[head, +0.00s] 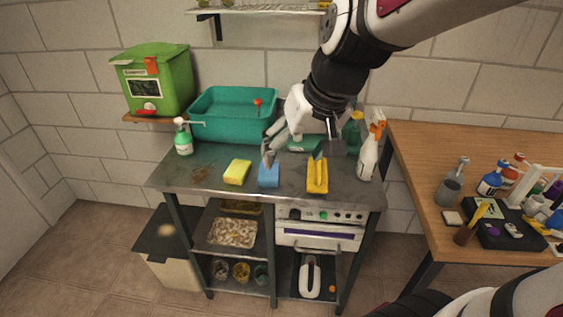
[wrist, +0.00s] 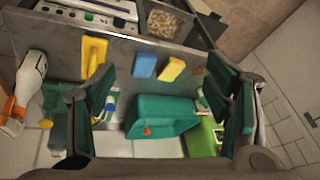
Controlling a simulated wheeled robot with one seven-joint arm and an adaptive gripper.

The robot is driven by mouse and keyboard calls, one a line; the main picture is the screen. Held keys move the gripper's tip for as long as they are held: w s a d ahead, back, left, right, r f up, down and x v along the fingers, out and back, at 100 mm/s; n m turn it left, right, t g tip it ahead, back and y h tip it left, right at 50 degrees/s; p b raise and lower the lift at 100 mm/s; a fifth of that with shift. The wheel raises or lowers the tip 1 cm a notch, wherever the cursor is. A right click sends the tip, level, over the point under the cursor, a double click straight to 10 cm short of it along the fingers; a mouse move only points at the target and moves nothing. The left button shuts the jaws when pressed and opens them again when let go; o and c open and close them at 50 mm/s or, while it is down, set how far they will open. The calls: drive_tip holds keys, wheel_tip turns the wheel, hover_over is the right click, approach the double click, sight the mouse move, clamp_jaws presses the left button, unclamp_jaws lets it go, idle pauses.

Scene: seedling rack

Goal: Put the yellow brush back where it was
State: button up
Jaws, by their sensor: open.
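The yellow brush (head: 317,177) lies on the dark metal worktop (head: 210,168), near its front edge and right of the blue sponge (head: 268,176). It also shows at upper left in the wrist view (wrist: 93,56), apart from my fingers. My gripper (head: 296,150) is above the worktop, behind the sponges and brush. Its green-padded fingers are spread wide in the wrist view (wrist: 168,105), with nothing held between them. A yellow sponge (head: 237,172) lies left of the blue one. One finger overlaps the blue sponge's back edge in the head view; I cannot tell the height gap.
A teal tub (head: 225,118) and a green soap bottle (head: 184,141) stand at the back left. A white spray bottle (head: 369,152) with an orange head stands at the right end. A wooden table (head: 425,165) with bottles is further right. A shelf (head: 260,9) hangs above.

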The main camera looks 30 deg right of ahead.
drive_tip(key=s+a+r+n+h, duration=0.1)
drive_tip(key=s+a+r+n, duration=0.1)
drive_tip(key=s, duration=1.1)
drive_tip(key=shift+s+a, duration=0.15)
drive_tip(key=shift+a, duration=0.7)
